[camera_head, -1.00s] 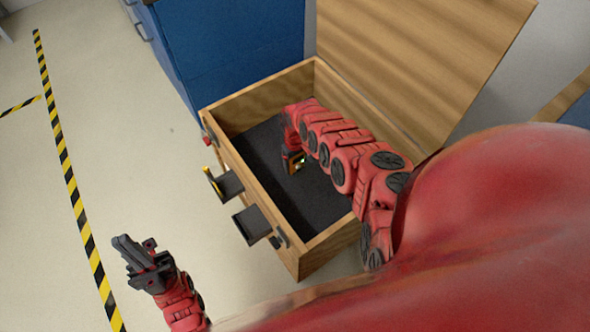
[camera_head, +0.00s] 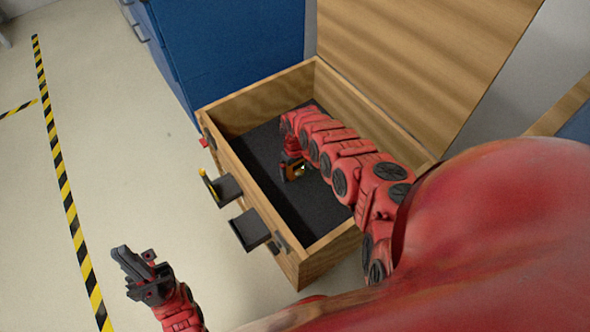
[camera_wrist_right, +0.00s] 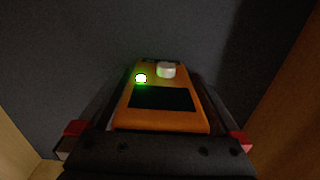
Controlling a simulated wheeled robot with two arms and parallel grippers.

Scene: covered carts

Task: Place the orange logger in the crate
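The crate (camera_head: 262,101) is a wooden box with a dark floor, and its lid stands open at the back. My right arm reaches over the wall into it. My right gripper (camera_head: 292,172) is inside the crate, low near the floor. It is shut on the orange logger (camera_wrist_right: 161,117), which has a dark screen, a white knob and a lit green light. In the head view the logger is mostly hidden by the gripper. I cannot tell whether it touches the floor. My left gripper (camera_head: 140,272) is outside the crate at lower left, empty, its fingers seemingly close together.
Two small dark shelves (camera_head: 250,229) jut from the crate's front wall, one with a yellow item (camera_head: 208,185). A red part (camera_head: 204,142) sits at the front left corner. A blue cabinet (camera_head: 230,50) stands behind. Open floor lies left, with striped tape (camera_head: 61,180).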

